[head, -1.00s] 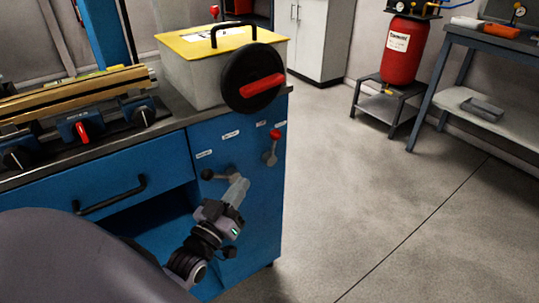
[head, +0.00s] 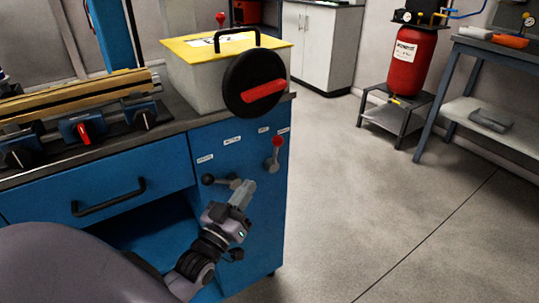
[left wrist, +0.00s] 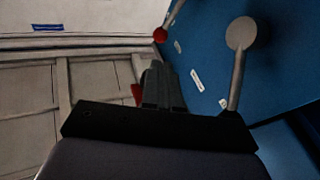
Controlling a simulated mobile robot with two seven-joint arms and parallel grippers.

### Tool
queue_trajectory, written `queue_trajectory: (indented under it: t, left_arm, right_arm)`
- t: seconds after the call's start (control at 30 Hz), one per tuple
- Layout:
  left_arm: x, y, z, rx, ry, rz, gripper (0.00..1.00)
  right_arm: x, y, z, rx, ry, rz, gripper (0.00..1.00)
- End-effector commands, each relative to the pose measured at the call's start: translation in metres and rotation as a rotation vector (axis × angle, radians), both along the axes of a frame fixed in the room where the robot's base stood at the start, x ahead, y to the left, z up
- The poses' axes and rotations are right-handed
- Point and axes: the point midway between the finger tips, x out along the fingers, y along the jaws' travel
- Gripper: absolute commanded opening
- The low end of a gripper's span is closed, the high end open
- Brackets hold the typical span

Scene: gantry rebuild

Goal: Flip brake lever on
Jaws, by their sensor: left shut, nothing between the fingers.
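Two levers stand on the blue cabinet's side panel in the head view. One has a black knob (head: 208,179) and lies pointing left; the other has a red knob (head: 277,141) and points up. The labels above are too small to read, so I cannot tell which is the brake lever. My left gripper (head: 246,189) is shut and empty, just right of the black-knob lever's base and below the red-knob lever. In the left wrist view, its closed fingers (left wrist: 163,86) sit between a red-knobbed lever (left wrist: 160,35) and a grey-looking knobbed lever (left wrist: 237,65). Contact cannot be told.
A black handwheel with a red handle (head: 263,91) sticks out above the levers, on a yellow-lidded box (head: 196,90). A drawer handle (head: 108,198) and open shelf lie left. The floor (head: 380,220) right of the cabinet is clear; a red tank (head: 406,62) stands behind.

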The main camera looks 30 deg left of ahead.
Motion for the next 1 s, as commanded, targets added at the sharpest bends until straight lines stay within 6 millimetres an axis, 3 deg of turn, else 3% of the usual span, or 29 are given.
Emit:
queue_trajectory:
  t: [0.6,1.0]
  left_arm:
    - [0.094,0.008,0.028,0.001,-0.002,0.000,0.00]
    - [0.110,0.009,0.033,0.001,0.001,-0.001,0.00]
  right_arm:
    - [0.000,0.000,-0.008,-0.001,0.000,-0.001,0.43]
    - [0.002,-0.001,-0.009,-0.001,-0.005,-0.001,0.43]
